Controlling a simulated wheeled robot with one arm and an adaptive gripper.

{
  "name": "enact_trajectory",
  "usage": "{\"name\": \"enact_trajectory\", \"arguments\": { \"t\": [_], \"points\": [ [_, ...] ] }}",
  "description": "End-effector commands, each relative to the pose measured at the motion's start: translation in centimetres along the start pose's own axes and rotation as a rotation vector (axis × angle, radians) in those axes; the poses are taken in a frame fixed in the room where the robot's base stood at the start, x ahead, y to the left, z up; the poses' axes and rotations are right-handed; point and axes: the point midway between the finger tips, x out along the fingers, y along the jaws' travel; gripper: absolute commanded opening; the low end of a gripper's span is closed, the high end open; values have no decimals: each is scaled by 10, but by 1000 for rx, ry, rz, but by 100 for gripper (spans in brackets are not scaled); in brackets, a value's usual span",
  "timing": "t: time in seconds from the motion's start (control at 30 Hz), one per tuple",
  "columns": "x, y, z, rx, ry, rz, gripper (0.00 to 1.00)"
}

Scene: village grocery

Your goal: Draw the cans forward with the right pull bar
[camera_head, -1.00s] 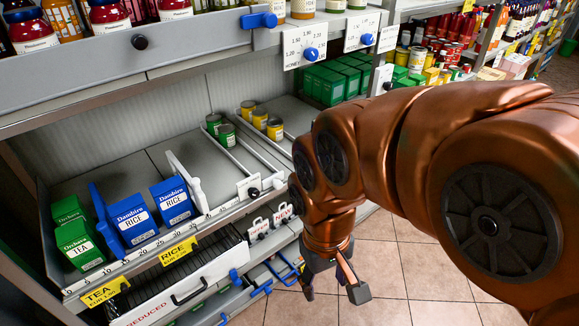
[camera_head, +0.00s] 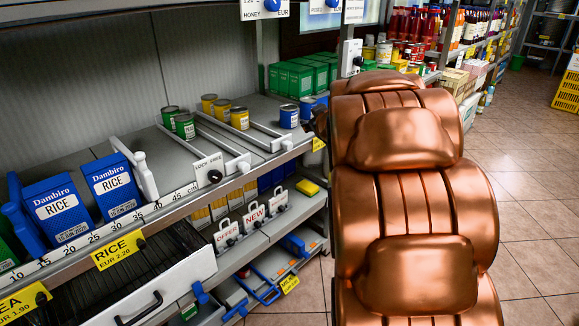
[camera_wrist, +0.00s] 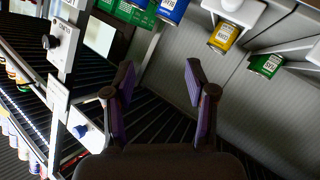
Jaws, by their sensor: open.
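In the head view, two green cans (camera_head: 185,126) stand on the shelf inside the left pull bar (camera_head: 214,148). Yellow cans (camera_head: 239,119) stand to their right, by the right pull bar (camera_head: 262,131), a pale rail frame running from behind the cans to the shelf front. A blue can (camera_head: 289,116) stands further right, near the shelf edge. In the wrist view my gripper (camera_wrist: 160,100) is open and empty, apart from the cans. That view also shows a yellow can (camera_wrist: 225,36), a green can (camera_wrist: 266,65) and a blue can (camera_wrist: 172,9) near its top.
Green boxes (camera_head: 295,78) stand behind the blue can. A white sign with a black knob (camera_head: 209,171) is at the left bar's front. Blue rice boxes (camera_head: 57,210) and a white bottle-shaped piece (camera_head: 146,176) stand left. Tiled floor (camera_head: 520,190) is clear at right.

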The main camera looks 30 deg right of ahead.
Motion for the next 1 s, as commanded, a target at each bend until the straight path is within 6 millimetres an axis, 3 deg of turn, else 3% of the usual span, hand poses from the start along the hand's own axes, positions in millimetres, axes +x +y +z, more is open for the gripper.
{"name": "enact_trajectory", "arguments": {
  "t": [0.03,0.2,0.5,0.77,1.0],
  "points": [
    [15,-5,21,-13,42,-15,56],
    [42,-20,41,-54,223,-114,56],
    [50,-56,86,-60,455,-325,56],
    [45,-69,94,-55,522,-400,56],
    [67,-81,82,-52,526,-402,56]
  ]
}}
